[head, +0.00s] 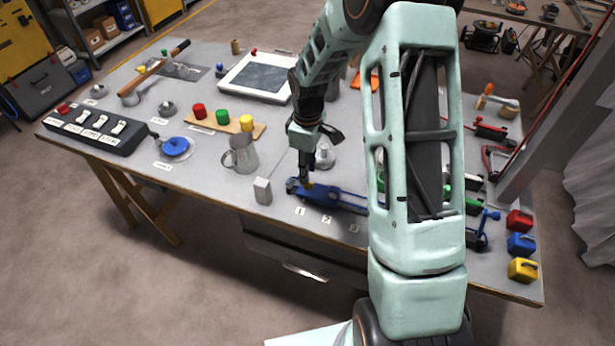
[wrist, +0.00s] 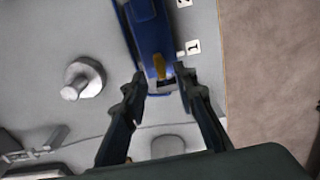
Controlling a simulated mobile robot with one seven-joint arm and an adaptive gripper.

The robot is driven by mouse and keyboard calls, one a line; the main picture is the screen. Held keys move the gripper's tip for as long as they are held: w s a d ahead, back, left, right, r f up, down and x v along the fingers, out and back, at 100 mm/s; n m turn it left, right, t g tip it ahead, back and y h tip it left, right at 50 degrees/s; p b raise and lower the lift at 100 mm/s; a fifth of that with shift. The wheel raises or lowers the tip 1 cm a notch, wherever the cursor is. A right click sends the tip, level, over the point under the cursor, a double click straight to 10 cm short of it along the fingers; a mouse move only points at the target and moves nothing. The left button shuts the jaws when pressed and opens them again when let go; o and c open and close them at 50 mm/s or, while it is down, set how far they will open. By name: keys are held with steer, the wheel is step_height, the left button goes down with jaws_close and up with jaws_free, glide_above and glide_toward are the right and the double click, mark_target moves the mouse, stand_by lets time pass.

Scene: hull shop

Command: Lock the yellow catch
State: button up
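The yellow catch (wrist: 159,66) is a small tab at the near end of a blue case-like body (wrist: 147,28) in the wrist view. In the head view the blue body (head: 340,199) lies at the table's front edge, with a speck of the yellow catch (head: 310,186) at its left end. My gripper (wrist: 161,77) is open, its two dark fingertips on either side of the catch with gaps showing. In the head view my gripper (head: 306,180) points down over that left end. Whether a finger touches the body, and whether the catch is locked, I cannot tell.
A round metal knob (wrist: 84,78) is close by in the wrist view. Number labels (wrist: 193,47) lie along the table edge. Padlock-shaped blocks (head: 521,245) sit at the right corner.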

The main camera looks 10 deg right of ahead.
steer(key=shift+f, duration=2)
steer(key=shift+c, duration=0.3)
jaws_close()
